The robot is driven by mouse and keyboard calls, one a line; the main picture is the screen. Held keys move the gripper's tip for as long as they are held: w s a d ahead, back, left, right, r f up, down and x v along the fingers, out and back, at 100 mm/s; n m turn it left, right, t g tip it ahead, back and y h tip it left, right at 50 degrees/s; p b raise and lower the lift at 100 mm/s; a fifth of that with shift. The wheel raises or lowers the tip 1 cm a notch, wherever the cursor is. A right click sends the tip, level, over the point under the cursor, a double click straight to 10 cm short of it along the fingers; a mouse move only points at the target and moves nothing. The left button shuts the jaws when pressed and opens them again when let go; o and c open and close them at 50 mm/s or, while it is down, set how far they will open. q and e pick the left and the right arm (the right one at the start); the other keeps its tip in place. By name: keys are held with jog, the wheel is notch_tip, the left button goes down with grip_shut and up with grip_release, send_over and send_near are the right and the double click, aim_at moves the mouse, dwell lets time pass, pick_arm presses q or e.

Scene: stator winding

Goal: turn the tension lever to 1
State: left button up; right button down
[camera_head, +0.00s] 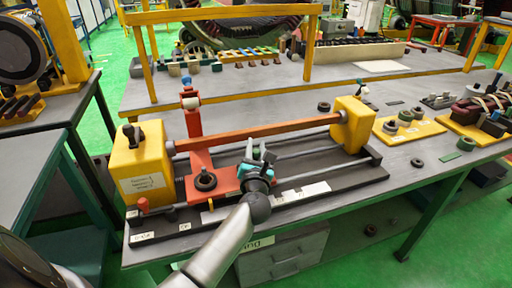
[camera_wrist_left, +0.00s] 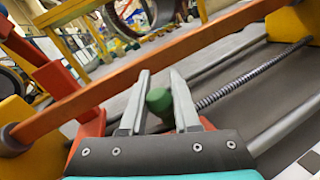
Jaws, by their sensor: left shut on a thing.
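My left gripper (camera_head: 259,153) is over the front middle of the winding machine, just right of its orange-red carriage (camera_head: 199,160). In the left wrist view its two grey fingers (camera_wrist_left: 160,82) are shut on a green knob (camera_wrist_left: 158,101). The knob's shaft is hidden, so I cannot tell for sure that it is the tension lever or which way it points. In the head view the gripper covers this spot. A white marked strip (camera_head: 304,191) lies on the machine's dark base just right of the gripper; its marks are too small to read. My right gripper is not in view.
A long brown bar (camera_head: 262,131) spans between the yellow left block (camera_head: 139,160) and the yellow right block (camera_head: 350,125), close behind the gripper. A threaded rod (camera_wrist_left: 237,84) runs beside the fingers. Yellow trays (camera_head: 410,131) with parts stand to the right.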

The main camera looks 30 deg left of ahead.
aim_at(258, 157)
pick_arm(q)
grip_shut()
jog(key=m+h, duration=0.1)
jog(key=h, duration=0.1)
jog(key=d+m+t+h+p, duration=0.1)
jog(key=s+m+t+h+p, duration=0.1)
jog(key=m+h, duration=0.1)
jog(key=shift+d+h, duration=0.25)
jog(key=shift+h, duration=0.05)
jog(key=shift+s+d+m+h, duration=0.15)
jog(key=shift+m+h, duration=0.25)
jog(key=shift+h, duration=0.4)
jog(key=h, duration=0.1)
jog(key=m+h+b, duration=0.1)
jog(key=m+h, duration=0.1)
jog(key=shift+s+d+f+h, duration=0.15)
jog(key=shift+s+d+h, duration=0.15)
jog(key=shift+s+d, duration=0.1)
jog(key=shift+s+d+m+g+h+b, duration=0.2)
jog(key=shift+s+m+h+b, duration=0.15)
jog(key=shift+m+h+b, duration=0.6)
jog(key=shift+s+d+m+g+h+b, duration=0.1)
jog(key=shift+s+d+m+h+b, duration=0.15)
jog(key=shift+m+h+b, duration=0.7)
jog(key=shift+h+p, duration=0.4)
jog(key=shift+p, duration=0.05)
